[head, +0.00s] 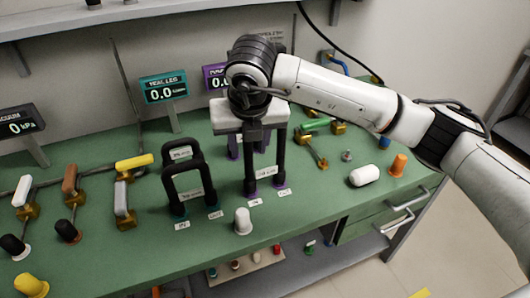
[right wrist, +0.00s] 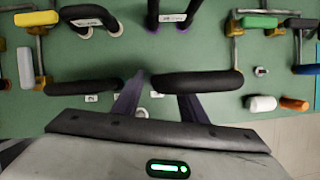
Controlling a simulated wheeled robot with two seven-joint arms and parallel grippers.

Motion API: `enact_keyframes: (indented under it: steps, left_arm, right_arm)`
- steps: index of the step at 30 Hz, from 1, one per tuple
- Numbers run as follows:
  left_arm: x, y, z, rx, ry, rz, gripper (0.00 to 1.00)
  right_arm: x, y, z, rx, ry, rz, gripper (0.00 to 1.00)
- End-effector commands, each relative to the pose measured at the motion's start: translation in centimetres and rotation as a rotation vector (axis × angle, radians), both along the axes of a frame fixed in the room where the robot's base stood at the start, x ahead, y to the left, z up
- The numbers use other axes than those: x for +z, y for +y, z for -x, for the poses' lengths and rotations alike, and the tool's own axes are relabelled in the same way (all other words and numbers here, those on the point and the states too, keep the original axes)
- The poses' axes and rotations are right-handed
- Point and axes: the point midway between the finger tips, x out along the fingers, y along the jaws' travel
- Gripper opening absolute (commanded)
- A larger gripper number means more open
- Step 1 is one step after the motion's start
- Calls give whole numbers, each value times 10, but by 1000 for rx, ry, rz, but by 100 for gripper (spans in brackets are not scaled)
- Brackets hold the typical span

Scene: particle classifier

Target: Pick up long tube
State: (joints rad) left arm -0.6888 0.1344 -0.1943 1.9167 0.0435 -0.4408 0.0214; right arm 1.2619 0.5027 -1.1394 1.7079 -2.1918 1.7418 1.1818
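Two long black U-shaped tubes stand upright on the green bench, one with teal feet (head: 167,187) and one with purple feet (head: 250,165). My right gripper (head: 248,148) is over the purple-footed tube. Its white palm hides the tube's top bar in the head view. In the right wrist view, this bar (right wrist: 215,84) crosses in front of one purplish finger. The other finger lies between it and the teal-footed tube's bar (right wrist: 85,87). The fingers of my right gripper (right wrist: 162,90) are apart. I cannot tell whether they touch the tube. My left gripper is not in view.
Shorter black tubes (head: 180,152) stand behind. Valves with yellow (head: 134,162) and green (head: 318,123) handles flank them. A grey-white stopper (head: 243,222) stands in front; a white cylinder (head: 364,176) and an orange plug (head: 398,165) lie right. Displays (head: 164,87) line the back.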

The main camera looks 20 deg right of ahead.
Motion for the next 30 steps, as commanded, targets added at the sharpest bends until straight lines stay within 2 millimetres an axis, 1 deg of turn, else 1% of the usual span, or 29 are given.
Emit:
enact_keyframes:
  steps: [1, 4, 11, 12, 14, 18, 19, 26, 30]
  left_arm:
    - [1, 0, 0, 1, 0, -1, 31]
    - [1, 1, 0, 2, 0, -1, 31]
    - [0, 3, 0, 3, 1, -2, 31]
    - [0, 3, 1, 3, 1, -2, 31]
    - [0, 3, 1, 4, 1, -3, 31]
    - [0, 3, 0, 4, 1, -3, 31]
    - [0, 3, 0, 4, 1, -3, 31]
    - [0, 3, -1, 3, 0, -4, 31]
    - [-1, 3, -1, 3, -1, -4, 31]
  right_arm:
    - [-6, 0, -2, -2, 2, 1, 39]
    - [-14, 0, -5, 0, 2, 0, 39]
    - [-17, 0, -6, 1, 0, -1, 39]
    - [-16, 0, -6, 2, 0, -1, 37]
    - [-16, 0, -6, 2, 0, -1, 27]
    - [-16, 0, -6, 2, 0, -1, 3]
    - [-16, 0, -6, 2, 0, -1, 0]
    - [-15, 0, -6, 2, -1, -1, 0]
    - [-7, 0, -7, 1, -4, -2, 0]
